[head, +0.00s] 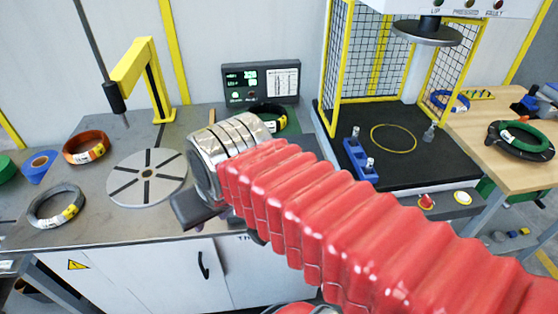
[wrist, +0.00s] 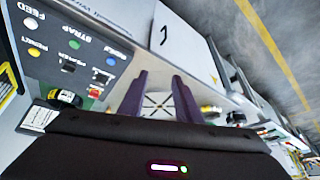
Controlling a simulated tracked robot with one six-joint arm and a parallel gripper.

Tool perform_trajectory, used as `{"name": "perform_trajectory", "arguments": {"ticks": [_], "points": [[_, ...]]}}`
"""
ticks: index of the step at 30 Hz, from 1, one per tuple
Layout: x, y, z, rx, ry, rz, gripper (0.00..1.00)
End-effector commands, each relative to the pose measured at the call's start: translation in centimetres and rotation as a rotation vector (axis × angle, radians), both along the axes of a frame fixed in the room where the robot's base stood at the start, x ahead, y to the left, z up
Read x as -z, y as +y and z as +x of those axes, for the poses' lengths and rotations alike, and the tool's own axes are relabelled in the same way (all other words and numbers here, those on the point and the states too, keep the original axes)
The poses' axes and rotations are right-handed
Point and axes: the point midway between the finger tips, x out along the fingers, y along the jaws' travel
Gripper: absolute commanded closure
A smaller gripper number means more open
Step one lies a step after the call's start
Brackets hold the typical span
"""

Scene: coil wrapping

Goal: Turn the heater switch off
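In the head view my gripper (head: 195,208) is at the table's front edge, partly hidden by my arm.
The panel also has a white button (wrist: 30,23), a green button (wrist: 73,44), a yellow button (wrist: 35,52) and a blue button (wrist: 110,60). White cabinet doors (head: 180,280) are below.

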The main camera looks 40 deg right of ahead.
Motion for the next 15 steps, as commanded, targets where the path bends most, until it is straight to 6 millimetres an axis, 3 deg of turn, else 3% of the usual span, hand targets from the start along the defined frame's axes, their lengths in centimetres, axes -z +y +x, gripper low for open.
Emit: {"name": "perform_trajectory", "arguments": {"ticks": [15], "points": [[-2.4, -8.6, 7.1, 0.651, 0.176, 0.291, 0.70]]}}
